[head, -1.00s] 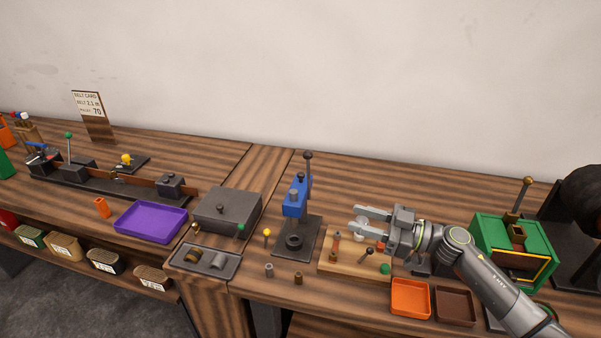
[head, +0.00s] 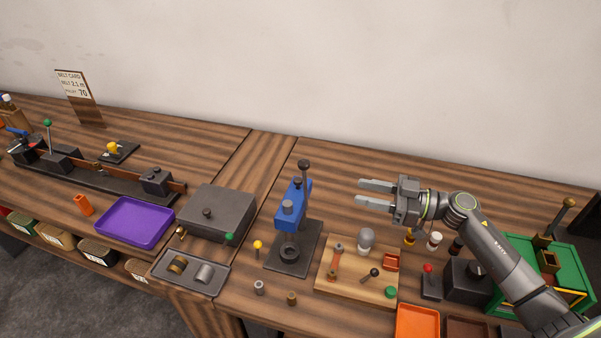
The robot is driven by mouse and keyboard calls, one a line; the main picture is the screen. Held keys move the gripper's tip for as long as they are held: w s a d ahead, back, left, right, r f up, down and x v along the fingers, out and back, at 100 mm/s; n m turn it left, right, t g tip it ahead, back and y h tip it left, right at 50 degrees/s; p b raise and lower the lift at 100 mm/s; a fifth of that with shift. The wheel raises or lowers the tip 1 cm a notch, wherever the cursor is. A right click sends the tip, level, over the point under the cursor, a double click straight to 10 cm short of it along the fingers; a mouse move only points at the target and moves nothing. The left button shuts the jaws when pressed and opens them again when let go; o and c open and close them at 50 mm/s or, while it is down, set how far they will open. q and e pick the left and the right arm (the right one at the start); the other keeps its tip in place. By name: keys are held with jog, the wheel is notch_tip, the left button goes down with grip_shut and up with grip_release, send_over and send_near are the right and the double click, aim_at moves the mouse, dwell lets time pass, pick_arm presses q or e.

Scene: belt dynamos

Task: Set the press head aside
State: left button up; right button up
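The blue press (head: 291,206) stands on a dark base plate (head: 303,257) in the middle of the bench. It has an upright dark lever with a round knob on top and a grey cylindrical part (head: 287,209) at its front. A dark ring (head: 289,253) sits on the plate below. I cannot tell which part is the separate press head. My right gripper (head: 358,192) is open and empty, right of the press and above the bench, its fingers pointing left towards it. My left gripper is not in view.
A wooden board (head: 337,286) with small tools and a grey bulb-shaped piece (head: 366,240) lies right of the press. A dark box (head: 216,212) and a grey tray (head: 163,271) are to its left. An orange tray (head: 418,322) is at the front. The bench behind the press is clear.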

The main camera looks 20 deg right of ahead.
aim_at(298, 179)
jog(key=p+x, duration=0.4)
jog(key=x, duration=1.2)
jog(key=shift+s+a+r, duration=0.1)
jog(key=shift+a+r, duration=0.05)
jog(key=shift+a, duration=0.05)
jog(key=shift+c, duration=0.2)
grip_shut()
